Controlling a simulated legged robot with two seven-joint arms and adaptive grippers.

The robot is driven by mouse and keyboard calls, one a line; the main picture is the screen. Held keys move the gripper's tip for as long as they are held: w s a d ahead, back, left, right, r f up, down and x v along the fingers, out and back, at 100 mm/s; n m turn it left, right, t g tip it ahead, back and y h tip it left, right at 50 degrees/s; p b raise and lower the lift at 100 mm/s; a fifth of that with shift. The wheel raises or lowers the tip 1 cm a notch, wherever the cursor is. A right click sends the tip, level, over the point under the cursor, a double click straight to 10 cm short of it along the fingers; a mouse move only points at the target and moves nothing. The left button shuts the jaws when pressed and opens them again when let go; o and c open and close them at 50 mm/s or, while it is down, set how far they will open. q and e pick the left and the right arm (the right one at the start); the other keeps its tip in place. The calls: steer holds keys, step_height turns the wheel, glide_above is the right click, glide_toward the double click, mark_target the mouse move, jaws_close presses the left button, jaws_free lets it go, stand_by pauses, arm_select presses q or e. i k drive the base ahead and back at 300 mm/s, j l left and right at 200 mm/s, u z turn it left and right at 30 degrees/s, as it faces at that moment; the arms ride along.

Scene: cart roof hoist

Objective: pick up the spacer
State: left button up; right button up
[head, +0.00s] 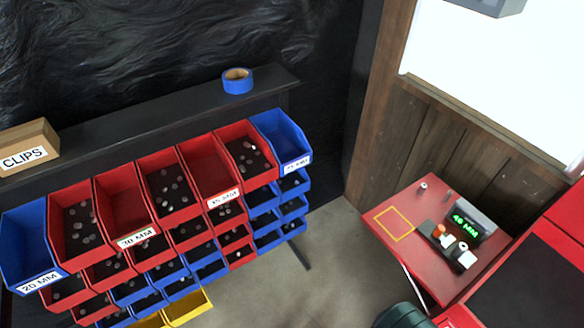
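No part is plainly marked as the spacer. A small pale cylinder (423,186), possibly a spacer, stands near the back edge of the red table (388,254) at the right. A smaller dark piece (447,196) is beside it. A dark tray or device (436,236) on the table carries small orange and white round parts (462,252). Behind it a grey display (476,219) shows green text that looks like "40 MM". A yellow square outline (394,224) on the table is empty. Neither of my grippers is in view.
A black shelf above carries blue tape (238,81) and a CLIPS box (28,147). A dark green rounded object (401,316) is at the bottom edge. Floor (330,240) between is clear.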

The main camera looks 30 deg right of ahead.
mark_target(462, 247)
steer(key=z, duration=2.75)
steer(key=j+z, duration=0.5)
steer(key=z, duration=0.2)
